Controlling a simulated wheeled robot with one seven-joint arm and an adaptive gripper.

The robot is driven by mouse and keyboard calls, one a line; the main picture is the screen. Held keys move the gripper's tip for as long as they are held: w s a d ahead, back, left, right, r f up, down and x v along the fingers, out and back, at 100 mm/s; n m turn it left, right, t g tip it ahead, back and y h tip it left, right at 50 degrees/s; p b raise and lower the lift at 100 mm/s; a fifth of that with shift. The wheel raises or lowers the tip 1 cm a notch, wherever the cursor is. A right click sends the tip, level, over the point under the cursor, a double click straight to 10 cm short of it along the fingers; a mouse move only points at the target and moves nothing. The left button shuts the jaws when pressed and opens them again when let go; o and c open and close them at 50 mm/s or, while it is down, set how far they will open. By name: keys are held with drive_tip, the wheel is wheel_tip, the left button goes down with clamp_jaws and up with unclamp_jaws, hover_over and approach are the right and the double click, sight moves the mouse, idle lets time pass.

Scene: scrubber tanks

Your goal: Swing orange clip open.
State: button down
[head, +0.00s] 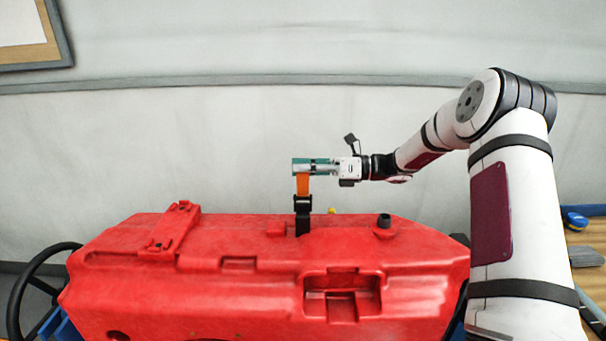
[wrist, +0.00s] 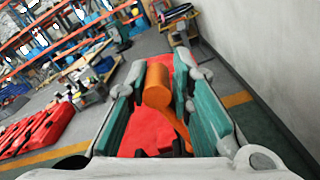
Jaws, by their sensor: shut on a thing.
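The orange clip (head: 303,185) stands upright above a black mount (head: 303,213) on top of the red tank (head: 200,290). My gripper (head: 303,166) is at the clip's upper end, reaching in from the right, and hides the clip's top in the head view. In the wrist view, the rounded orange end of the clip (wrist: 158,85) lies between the two green fingers of my gripper (wrist: 165,100), which are shut on it. The red tank (wrist: 153,132) shows behind the clip there.
A red latch-like bar (head: 175,228) and a dark cap (head: 384,221) stand on the tank top. A pale wall (head: 200,140) rises behind. The wrist view shows several red parts (wrist: 35,130) on the floor and orange shelving (wrist: 50,30) farther off.

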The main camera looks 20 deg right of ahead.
drive_tip(key=shift+w+d+f+m+b, duration=0.25)
drive_tip(key=shift+w+f+m+b, duration=0.1)
drive_tip(key=shift+w+m, duration=0.3)
drive_tip(key=shift+w+d+f+m+b, duration=0.25)
drive_tip(key=shift+w+f+m, duration=0.05)
drive_tip(key=shift+w+m, duration=0.35)
drive_tip(key=c, duration=1.5)
unclamp_jaws()
drive_tip(key=shift+r, duration=0.1)
drive_tip(key=shift+d, duration=0.1)
drive_tip(key=v, duration=1.2)
drive_tip(key=shift+r, duration=0.1)
